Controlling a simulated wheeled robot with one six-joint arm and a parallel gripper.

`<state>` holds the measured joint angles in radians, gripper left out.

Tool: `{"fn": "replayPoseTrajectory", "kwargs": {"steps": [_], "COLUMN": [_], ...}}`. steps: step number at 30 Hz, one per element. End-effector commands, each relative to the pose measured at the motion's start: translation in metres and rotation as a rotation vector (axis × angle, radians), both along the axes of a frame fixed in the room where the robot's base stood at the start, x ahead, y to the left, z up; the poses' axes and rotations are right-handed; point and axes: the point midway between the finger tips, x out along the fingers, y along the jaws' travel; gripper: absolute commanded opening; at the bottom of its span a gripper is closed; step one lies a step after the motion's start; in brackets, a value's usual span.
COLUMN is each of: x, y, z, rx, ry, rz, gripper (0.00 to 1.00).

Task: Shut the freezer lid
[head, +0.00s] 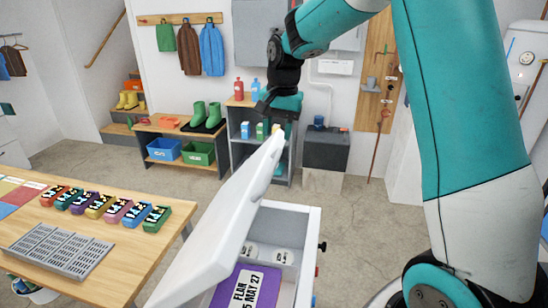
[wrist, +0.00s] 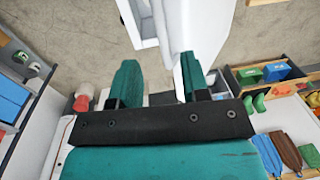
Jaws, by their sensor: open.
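The white freezer lid (head: 222,222) stands steeply raised and tilted in the head view, with a handle on its outer right face. The white freezer body (head: 312,225) is below it, open, with a purple pack (head: 245,288) labelled "FLAN 5 MAY 27" inside. My gripper (head: 276,128) is at the lid's upper far end. In the wrist view my gripper (wrist: 156,64) is open, its two teal fingers apart. The lid (wrist: 205,28) appears close beside the right finger; I cannot tell whether they touch.
A wooden table (head: 130,262) at left holds several coloured labelled blocks and a grey rack (head: 60,250). A shelf unit (head: 238,140) and a bench with boots and bins (head: 165,149) stand along the back wall. Concrete floor is clear right of the freezer.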

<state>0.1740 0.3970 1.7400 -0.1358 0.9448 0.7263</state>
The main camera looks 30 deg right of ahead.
Motion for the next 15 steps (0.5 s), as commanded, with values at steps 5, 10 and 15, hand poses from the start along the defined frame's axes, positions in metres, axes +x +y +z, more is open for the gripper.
{"fn": "replayPoseTrajectory", "kwargs": {"steps": [5,10,15], "x": [0.002,0.004,0.005], "y": [0.003,0.005,0.007], "z": [-0.039,-0.069,-0.086], "rx": [0.001,0.001,0.000], "ry": [0.006,0.003,0.001], "rz": [0.002,0.002,0.002], "gripper": [0.42,0.42,0.42]}}
